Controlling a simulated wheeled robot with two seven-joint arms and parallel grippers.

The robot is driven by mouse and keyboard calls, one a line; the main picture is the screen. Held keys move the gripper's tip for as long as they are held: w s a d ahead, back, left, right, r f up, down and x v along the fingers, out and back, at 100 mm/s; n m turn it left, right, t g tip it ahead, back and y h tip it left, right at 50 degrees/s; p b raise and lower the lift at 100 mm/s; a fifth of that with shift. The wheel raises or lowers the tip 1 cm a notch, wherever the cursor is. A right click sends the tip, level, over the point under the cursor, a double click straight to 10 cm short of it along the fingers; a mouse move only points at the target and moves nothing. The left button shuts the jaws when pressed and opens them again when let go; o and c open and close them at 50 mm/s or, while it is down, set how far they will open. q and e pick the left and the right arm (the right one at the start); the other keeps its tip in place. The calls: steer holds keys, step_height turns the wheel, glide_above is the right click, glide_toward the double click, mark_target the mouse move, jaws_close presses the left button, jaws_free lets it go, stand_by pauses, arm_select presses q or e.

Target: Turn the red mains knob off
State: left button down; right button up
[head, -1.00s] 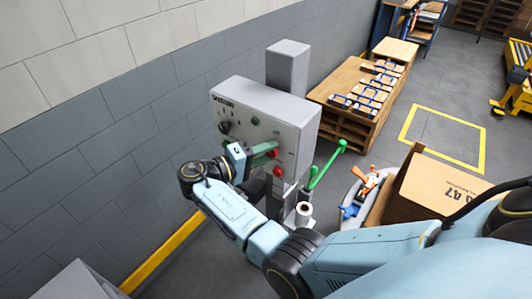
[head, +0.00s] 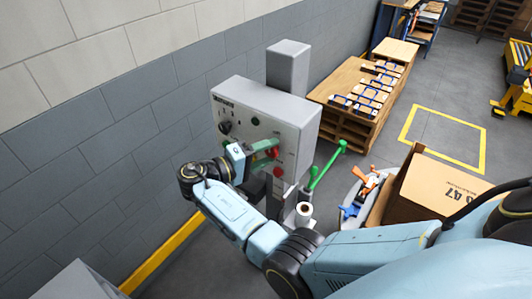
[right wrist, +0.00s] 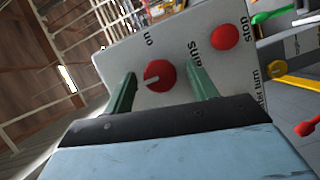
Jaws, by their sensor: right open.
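The red mains knob (right wrist: 160,76) is a round dial with a white pointer mark, on the light grey face of a control box (head: 290,112). In the right wrist view it sits between the two green fingers of my right gripper (head: 266,149). The fingers are open, one on each side, with a visible gap to the knob. "on" and part of "mains" are printed near it. In the head view the knob (head: 275,153) shows by the fingertips, partly hidden. My left gripper is not in view.
A red stop button (right wrist: 224,37) is close beside the right finger; it also shows below the knob in the head view. A black dial (head: 225,127) is at the panel's left. A green lever (head: 327,165) and a cardboard box (head: 440,190) stand to the right.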

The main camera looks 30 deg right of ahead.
steer(key=a+b, duration=0.2)
steer(key=a, duration=0.5)
steer(key=shift+a+r+b, duration=0.2)
steer(key=shift+r+b, duration=0.05)
steer(key=shift+b, duration=0.15)
steer(key=s+d+f+n+t+y+b, duration=0.1)
steer(key=s+f+n+t+y+b, duration=0.15)
steer(key=f, duration=0.95)
steer(key=s+d+f+n+t+y+b, duration=0.15)
steer(key=f+n, duration=0.25)
steer(key=f, duration=0.8)
steer(key=s+f+n+g+y+b, duration=0.1)
steer(key=s+f+y, duration=0.25)
steer(key=f, duration=0.55)
steer(key=s+f+n+g+y+b, duration=0.1)
steer(key=s+f+y, duration=0.1)
steer(key=s+f, duration=0.45)
steer(key=s+f+m+y+b, duration=0.2)
steer(key=s+f+y+b, duration=0.1)
steer(key=s+f, duration=0.9)
steer(key=s+d+f+m+g+y+b, duration=0.1)
steer(key=s+f+m+y+b, duration=0.1)
steer(key=s+f, duration=1)
steer(key=s+y+b, duration=0.1)
steer(key=s+y, duration=0.1)
steer(key=s, duration=0.5)
steer(key=shift+f+y, duration=0.25)
steer(key=shift+y, duration=0.1)
